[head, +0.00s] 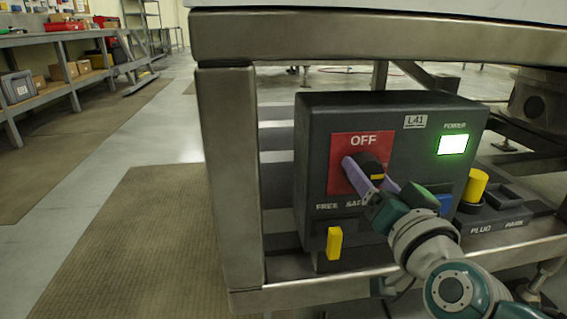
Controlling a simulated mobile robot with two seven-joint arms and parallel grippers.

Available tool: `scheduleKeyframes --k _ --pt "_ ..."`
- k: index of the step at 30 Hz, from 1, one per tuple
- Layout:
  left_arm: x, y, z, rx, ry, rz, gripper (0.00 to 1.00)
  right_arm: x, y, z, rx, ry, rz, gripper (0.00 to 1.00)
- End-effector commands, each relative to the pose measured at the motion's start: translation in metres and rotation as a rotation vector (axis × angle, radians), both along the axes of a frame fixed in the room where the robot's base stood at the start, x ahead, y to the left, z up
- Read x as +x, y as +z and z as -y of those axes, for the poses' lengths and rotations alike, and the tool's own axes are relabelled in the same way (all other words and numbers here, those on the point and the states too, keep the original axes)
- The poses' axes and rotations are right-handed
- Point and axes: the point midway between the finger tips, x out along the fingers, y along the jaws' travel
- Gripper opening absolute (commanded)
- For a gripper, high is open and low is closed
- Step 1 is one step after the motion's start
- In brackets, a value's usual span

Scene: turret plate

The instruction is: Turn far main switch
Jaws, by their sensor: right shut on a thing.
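The plate is on the front of a dark box (312,150) labelled L41. My right gripper (373,181) reaches in from the lower right, with its purple fingers shut on the knob. The fingers and wrist hide the lower part of the knob and part of the lettering below. A power light (453,145) on the box glows bright greenish white. My left gripper is not in view.
A metal frame leg (232,180) and top beam (380,38) surround the box. A yellow tab (334,243) is at its lower left. A yellow cylinder (474,185) stands right, by the PLUG and PARK labels. Shelving (60,95) stands far left; the floor between is clear.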

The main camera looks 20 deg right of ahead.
Motion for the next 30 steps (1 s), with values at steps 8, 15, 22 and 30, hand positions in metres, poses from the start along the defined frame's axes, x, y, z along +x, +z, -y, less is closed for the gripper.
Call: scheduleKeyframes --k 8,15,22,30 --pt "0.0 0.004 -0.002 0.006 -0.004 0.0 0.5 0.0 0.001 0.0 -0.041 0.0 -0.01 0.16" --pt "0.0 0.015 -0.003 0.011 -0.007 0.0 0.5 0.0 0.002 -0.001 -0.178 0.0 -0.045 0.16" --pt "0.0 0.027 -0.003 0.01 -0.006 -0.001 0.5 0.0 0.002 -0.001 -0.383 0.0 -0.094 0.16" --pt "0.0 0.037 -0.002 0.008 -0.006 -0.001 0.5 0.0 0.001 -0.002 -0.63 0.0 -0.154 0.16"
